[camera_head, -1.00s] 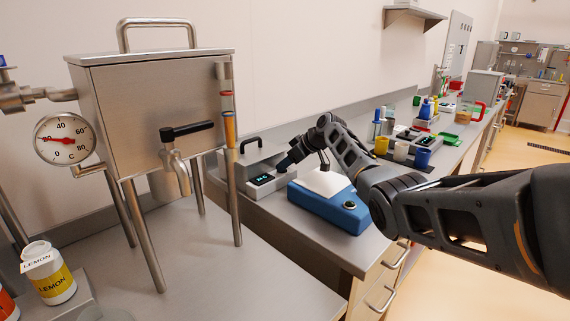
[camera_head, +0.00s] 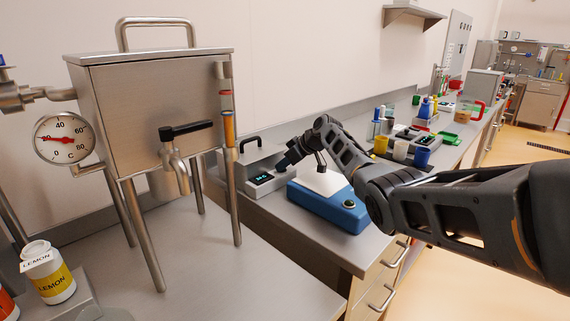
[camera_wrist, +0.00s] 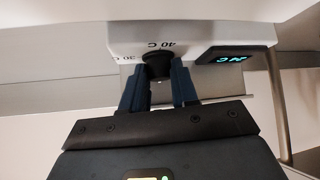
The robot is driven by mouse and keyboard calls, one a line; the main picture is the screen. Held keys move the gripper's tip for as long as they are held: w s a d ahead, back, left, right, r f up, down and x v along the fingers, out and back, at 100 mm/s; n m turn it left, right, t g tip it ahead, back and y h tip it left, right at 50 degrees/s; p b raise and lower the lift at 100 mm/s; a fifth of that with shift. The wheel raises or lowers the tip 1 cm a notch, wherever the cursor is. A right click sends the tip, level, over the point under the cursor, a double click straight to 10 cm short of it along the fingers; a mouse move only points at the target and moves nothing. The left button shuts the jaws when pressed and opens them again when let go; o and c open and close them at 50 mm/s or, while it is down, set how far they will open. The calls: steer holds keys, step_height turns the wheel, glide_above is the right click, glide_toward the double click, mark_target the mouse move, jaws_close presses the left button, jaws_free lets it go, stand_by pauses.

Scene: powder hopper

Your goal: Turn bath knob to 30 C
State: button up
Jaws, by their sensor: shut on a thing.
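The bath (camera_head: 266,184) is a pale box with a small lit display (camera_head: 260,178) and a black-handled lid, on the bench left of the blue device. In the wrist view its front panel (camera_wrist: 190,38) appears upside down, with the lit display (camera_wrist: 228,57) at right; I cannot read its digits surely. The dark round knob (camera_wrist: 157,66) sits below a "40 C" mark, with another mark partly showing at its left. My gripper (camera_wrist: 158,82) has its two blue fingers closed on the knob's sides. In the head view my gripper (camera_head: 287,163) is small and partly hidden by my arm.
A blue and white device (camera_head: 328,206) stands close beside the bath, under my arm. A steel hopper (camera_head: 160,115) on legs, with a dial gauge (camera_head: 63,138), stands at left. Cups and bottles (camera_head: 405,148) crowd the bench farther back. The front left worktop is mostly clear.

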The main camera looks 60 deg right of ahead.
jaws_close()
steer(key=shift+p, duration=0.3)
steer(key=shift+a+r+m, duration=0.1)
steer(key=shift+m, duration=0.2)
steer(key=shift+a+m+h+p, duration=0.15)
steer(key=shift+m+h+p, duration=0.8)
steer(key=shift+p, duration=0.3)
steer(key=shift+w+a+m+g+h+p, duration=0.15)
steer(key=shift+m+g+h+p, duration=0.55)
steer(key=shift+m+h, duration=1.35)
steer(key=shift+m+g, duration=0.3)
steer(key=shift+m, duration=0.1)
steer(key=o, duration=0.9)
jaws_free()
